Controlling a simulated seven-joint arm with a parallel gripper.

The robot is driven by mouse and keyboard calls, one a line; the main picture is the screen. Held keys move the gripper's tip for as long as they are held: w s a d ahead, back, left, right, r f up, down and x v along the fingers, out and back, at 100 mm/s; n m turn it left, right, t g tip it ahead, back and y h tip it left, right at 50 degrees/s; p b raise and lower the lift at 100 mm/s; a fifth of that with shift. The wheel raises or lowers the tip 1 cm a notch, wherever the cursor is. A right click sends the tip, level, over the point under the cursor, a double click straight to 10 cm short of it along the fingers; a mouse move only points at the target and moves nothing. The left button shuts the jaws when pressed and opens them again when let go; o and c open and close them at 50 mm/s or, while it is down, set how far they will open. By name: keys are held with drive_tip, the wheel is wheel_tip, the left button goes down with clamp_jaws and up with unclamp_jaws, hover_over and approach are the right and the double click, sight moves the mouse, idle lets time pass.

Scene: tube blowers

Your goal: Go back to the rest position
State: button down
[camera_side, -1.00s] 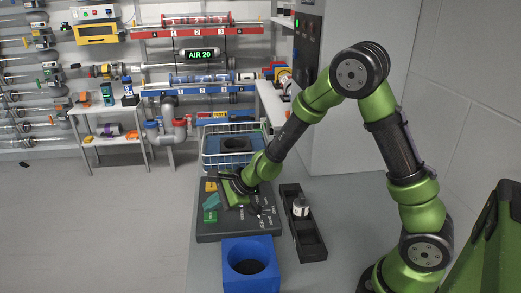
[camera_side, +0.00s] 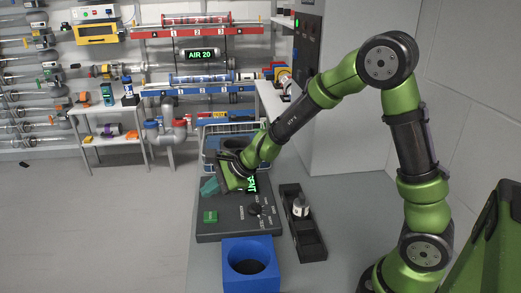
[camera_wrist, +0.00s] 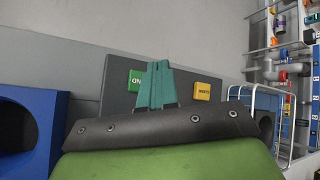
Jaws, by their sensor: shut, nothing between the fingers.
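My gripper (camera_side: 210,188) hangs above the dark control panel (camera_side: 225,226), near its back left part. Its teal fingers are together with nothing between them. In the wrist view the gripper (camera_wrist: 157,66) points at the panel (camera_wrist: 113,75), between a green button (camera_wrist: 136,79) and a yellow button (camera_wrist: 202,91). In the side view the green button (camera_side: 210,217) shows on the panel's left. The yellow button is hidden there behind my gripper. A dark knob (camera_side: 255,209) sits on the panel's right, and a lit green display shows partly beside my wrist.
A blue block with a round hole (camera_side: 250,282) stands in front of the panel. A black tray (camera_side: 313,245) holding a small white-and-dark vial (camera_side: 300,207) lies to the right. A wire basket (camera_side: 207,128) stands behind. The table's right side is clear.

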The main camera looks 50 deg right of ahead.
idle(0.3)
drive_tip(key=shift+s+a+f+n, duration=0.1)
drive_tip(key=shift+s+a+n, duration=0.1)
drive_tip(key=shift+n, duration=0.1)
drive_tip(key=s+a+r+n+g+y, duration=0.1)
drive_tip(key=s+r+n+g, duration=0.1)
drive_tip(key=s+r+n, duration=0.4)
drive_tip(key=s+a+r+n+g, duration=0.1)
drive_tip(key=s+n, duration=0.4)
drive_tip(key=s, duration=0.2)
drive_tip(key=s+d+r+n+t+h, duration=0.1)
drive_tip(key=s+d+r+n, duration=0.1)
drive_tip(key=s, duration=0.3)
drive_tip(key=s+d+r+n+t+h, duration=0.1)
drive_tip(key=s+d+r+n+h, duration=0.1)
drive_tip(key=s, duration=0.4)
wheel_tip(320, 180, up, 3)
drive_tip(key=shift+d+f+n, duration=0.15)
drive_tip(key=shift+d+n, duration=0.5)
drive_tip(key=shift+n, duration=0.35)
